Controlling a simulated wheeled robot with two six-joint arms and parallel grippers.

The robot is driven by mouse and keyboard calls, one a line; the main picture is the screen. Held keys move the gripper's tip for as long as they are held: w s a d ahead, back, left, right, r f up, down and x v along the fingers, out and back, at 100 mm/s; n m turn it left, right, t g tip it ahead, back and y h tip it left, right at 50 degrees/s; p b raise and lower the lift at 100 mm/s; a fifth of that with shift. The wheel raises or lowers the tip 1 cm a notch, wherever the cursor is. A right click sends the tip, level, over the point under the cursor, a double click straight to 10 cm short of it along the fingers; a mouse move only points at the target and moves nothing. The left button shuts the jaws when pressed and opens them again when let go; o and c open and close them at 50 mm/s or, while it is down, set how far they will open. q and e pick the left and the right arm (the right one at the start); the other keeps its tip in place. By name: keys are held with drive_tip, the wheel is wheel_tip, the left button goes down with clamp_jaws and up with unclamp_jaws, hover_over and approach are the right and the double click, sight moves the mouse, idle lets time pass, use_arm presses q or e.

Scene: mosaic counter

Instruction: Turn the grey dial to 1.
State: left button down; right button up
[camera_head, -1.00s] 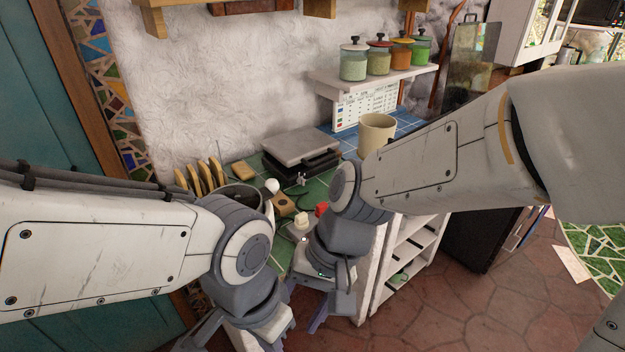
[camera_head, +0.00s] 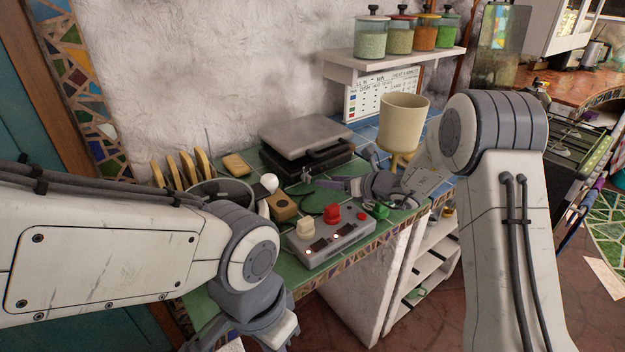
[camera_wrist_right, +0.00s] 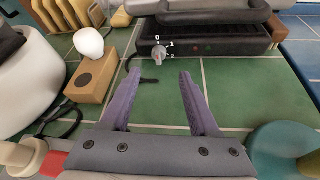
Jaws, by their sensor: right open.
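The grey dial (camera_wrist_right: 159,53) is on the front of the black press grill (camera_wrist_right: 205,37), with marks 0, 1 and 2 around it. Its pointer seems to be up near 0, but it is small. In the head view the dial (camera_head: 305,175) is tiny on the grill's front left. My right gripper (camera_wrist_right: 160,74) is open and empty, its two fingers pointing at the dial from a short distance, with the dial between them in the picture. It also shows in the head view (camera_head: 342,168). My left gripper (camera_head: 262,335) is low at the counter's front; its fingers are mostly hidden.
A grey control box (camera_head: 330,238) with white and red knobs stands at the counter's front. A wooden block (camera_head: 283,208) and a white rounded knob (camera_head: 268,182) are left of the dial. A beige pot (camera_head: 403,122) stands behind my right arm.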

sight(312, 189)
drive_tip(key=p+x, duration=0.1)
drive_tip(key=x, duration=0.7)
drive_tip(key=shift+s, duration=0.1)
clamp_jaws()
